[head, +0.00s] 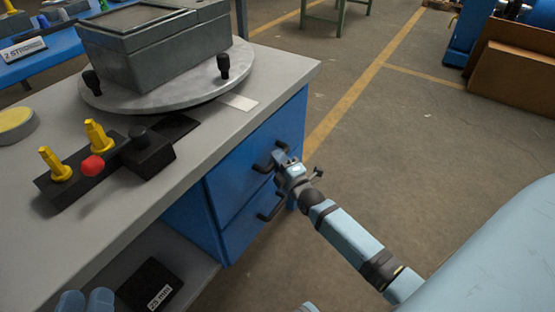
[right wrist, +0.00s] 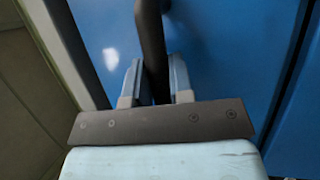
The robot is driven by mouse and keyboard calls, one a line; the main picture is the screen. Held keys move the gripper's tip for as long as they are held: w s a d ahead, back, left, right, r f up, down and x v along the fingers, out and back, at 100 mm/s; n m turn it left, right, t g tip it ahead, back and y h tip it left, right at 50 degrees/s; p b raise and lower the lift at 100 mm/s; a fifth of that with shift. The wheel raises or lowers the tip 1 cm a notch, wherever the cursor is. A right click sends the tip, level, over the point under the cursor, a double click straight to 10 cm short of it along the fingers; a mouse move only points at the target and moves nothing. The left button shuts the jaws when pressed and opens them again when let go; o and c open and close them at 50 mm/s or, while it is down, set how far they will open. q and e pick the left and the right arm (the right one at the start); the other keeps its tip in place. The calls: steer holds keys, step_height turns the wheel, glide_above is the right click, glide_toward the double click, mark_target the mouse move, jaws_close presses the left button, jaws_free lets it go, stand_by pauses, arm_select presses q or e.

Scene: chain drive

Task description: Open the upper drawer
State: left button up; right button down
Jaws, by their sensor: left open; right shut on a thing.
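The blue upper drawer (head: 232,187) is in the workbench's cabinet and looks flush with the front. Its black handle (head: 262,168) is a bar standing off the face. My right gripper (head: 283,163) is at this handle, shut on it. In the right wrist view the dark handle bar (right wrist: 152,50) runs between the two fingers (right wrist: 153,85), in front of the blue face. The fingertips' far side is hidden in the head view.
The lower drawer (head: 243,228) with its own black handle (head: 272,209) lies just below. The grey workbench top (head: 185,170) bears a round turntable (head: 160,95) with a grey box, and a black fixture with yellow pegs (head: 97,135). The floor (head: 425,140) beyond the drawers is clear.

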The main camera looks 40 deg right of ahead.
arm_select(q)
steer(key=s+a+f+g+y+p, duration=0.2)
steer(key=a+f+g+y+p, duration=0.3)
steer(key=f+p, duration=0.4)
steer(key=a+p, duration=0.1)
steer(key=p, duration=0.3)
steer(key=shift+s+g, duration=0.3)
arm_select(e)
steer(key=s+d, duration=0.4)
steer(key=s, duration=0.5)
steer(key=s+d, duration=0.3)
steer(key=s, duration=0.6)
steer(key=s+d, duration=0.4)
steer(key=s, duration=0.6)
steer(key=shift+d, duration=0.3)
steer(key=c, duration=1)
jaws_free()
steer(key=shift+s, duration=0.1)
